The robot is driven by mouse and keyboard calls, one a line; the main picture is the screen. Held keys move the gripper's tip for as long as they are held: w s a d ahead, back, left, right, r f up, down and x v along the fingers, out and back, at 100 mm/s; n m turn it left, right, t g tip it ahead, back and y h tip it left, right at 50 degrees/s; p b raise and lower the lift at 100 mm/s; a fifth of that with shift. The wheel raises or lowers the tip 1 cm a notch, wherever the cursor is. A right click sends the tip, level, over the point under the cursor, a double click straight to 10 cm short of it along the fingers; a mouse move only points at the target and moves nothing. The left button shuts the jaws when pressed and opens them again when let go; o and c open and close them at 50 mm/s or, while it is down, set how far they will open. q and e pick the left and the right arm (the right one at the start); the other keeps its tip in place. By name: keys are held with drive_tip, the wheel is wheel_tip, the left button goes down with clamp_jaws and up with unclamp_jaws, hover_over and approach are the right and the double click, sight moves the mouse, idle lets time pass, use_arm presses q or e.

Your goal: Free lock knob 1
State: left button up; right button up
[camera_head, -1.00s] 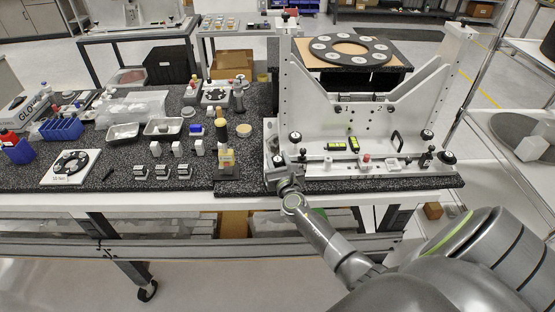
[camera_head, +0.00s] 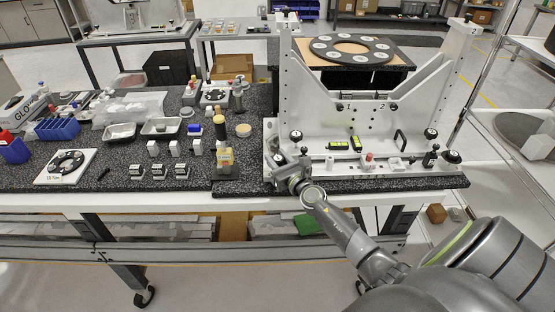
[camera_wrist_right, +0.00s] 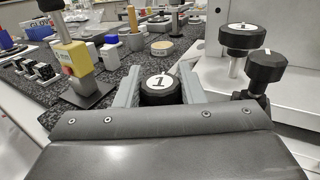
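Lock knob 1 (camera_wrist_right: 160,88), black with a white cap marked 1, sits between the fingers of my right gripper (camera_wrist_right: 160,84) in the right wrist view. A finger lies along each side of the knob, with no clear gap showing. In the head view my right gripper (camera_head: 286,168) is at the front left corner of the mirror fixture (camera_head: 322,105), and it partly hides the knob there. My left gripper is not in view.
A yellow-banded tool on a stand (camera_head: 224,155) is to the left. Small blocks and trays fill the bench's left.

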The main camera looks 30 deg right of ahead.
drive_tip(key=o, duration=0.4)
drive_tip(key=shift+o, duration=0.2)
drive_tip(key=shift+s, duration=0.45)
drive_tip(key=s, duration=0.8)
drive_tip(key=shift+s+a+p, duration=0.2)
drive_tip(key=shift+a+p, duration=0.05)
drive_tip(key=shift+p, duration=0.1)
drive_tip(key=s+b, duration=0.1)
drive_tip(key=s, duration=0.7)
drive_tip(key=shift+a+b, duration=0.25)
drive_tip(key=shift+b, duration=0.05)
